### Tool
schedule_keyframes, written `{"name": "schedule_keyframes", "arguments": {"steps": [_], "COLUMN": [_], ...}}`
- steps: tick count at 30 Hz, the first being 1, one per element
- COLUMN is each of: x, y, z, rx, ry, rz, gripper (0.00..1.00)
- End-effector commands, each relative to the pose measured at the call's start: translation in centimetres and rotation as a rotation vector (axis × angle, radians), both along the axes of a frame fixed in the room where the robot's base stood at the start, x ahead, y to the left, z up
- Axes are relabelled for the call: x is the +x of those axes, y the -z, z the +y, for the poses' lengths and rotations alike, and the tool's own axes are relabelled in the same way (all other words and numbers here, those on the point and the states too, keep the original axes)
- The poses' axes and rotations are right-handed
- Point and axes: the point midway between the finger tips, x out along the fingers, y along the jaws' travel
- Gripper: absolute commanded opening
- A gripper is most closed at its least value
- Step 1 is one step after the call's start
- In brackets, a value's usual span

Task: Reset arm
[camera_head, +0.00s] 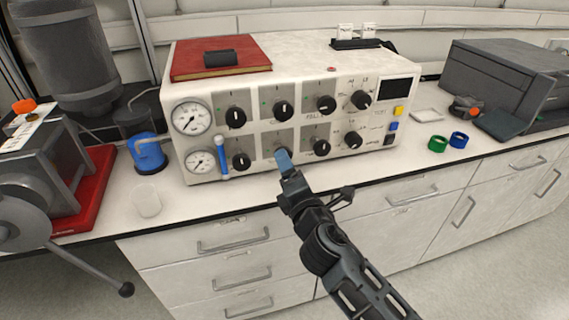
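My arm reaches up from the bottom right, over the bench's front edge, to the white control box (300,135). My gripper (284,160) is in front of the box's lower row of black knobs and partly covers one knob. A blue piece shows at the gripper's tip. I cannot tell whether it is part of the fingers or something held, nor whether the tip touches the knob. The gap between the fingers is hidden at this angle.
A red book (221,57) lies on the box. A grey machine on a red base (90,190), a blue item (148,155) and a clear cup (146,201) are left. Green (437,144) and blue rings (459,140) and a dark grey case (500,80) are right. Drawers line the bench front.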

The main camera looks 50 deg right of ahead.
Motion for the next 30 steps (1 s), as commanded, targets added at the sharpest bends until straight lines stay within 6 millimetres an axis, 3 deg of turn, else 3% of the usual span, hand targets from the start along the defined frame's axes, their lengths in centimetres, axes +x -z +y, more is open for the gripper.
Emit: {"name": "schedule_keyframes", "arguments": {"steps": [6,25,30], "x": [-1.3,-1.4,-3.9], "y": [0.0,0.1,2.0], "z": [0.8,1.0,3.2], "rx": [-0.001,0.007,0.137], "ry": [0.001,-0.004,-0.070], "rz": [0.000,0.000,-0.017], "gripper": [0.72,0.72,0.72]}}
